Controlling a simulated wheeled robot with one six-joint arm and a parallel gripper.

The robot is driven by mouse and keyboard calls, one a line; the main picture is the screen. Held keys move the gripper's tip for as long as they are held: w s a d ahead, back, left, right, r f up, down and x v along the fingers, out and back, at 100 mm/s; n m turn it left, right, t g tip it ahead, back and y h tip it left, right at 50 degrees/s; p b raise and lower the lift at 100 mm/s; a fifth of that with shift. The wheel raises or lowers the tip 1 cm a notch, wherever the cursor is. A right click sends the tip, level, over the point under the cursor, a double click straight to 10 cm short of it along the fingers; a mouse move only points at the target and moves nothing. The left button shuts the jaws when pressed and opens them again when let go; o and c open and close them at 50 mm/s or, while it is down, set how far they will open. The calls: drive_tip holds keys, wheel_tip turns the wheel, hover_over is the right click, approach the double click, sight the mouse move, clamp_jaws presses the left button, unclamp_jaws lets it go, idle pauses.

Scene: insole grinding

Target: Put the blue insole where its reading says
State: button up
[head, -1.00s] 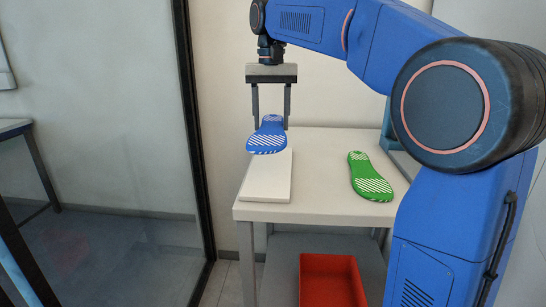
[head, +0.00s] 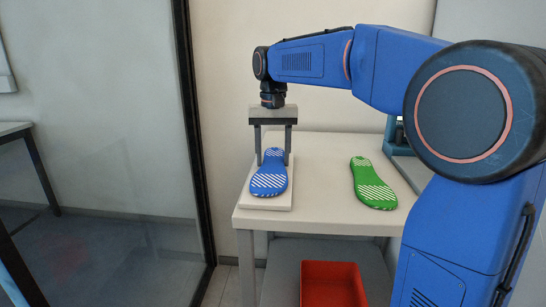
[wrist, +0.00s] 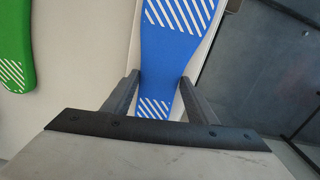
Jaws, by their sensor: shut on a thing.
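The blue insole (head: 269,180), with white stripes, lies on or just over a white slab (head: 285,202) at the left of the table. My gripper (head: 273,163) points down with its fingers on either side of the insole's narrower part, shut on it. In the wrist view the blue insole (wrist: 172,55) runs between the two fingers (wrist: 155,95). Whether it rests fully on the slab is hard to tell. No reading can be made out in these frames.
A green striped insole (head: 373,184) lies on the right of the white table (head: 325,210). A red bin (head: 332,285) stands on the shelf below. A device (head: 398,132) at the back right is mostly hidden by my arm. A dark-framed glass partition is at the left.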

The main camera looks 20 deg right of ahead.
sight(273, 161)
drive_tip(key=shift+f, duration=0.2)
drive_tip(key=o, duration=0.9)
drive_tip(key=shift+o, duration=0.2)
wheel_tip(273, 161, up, 12)
drive_tip(key=shift+r, duration=0.1)
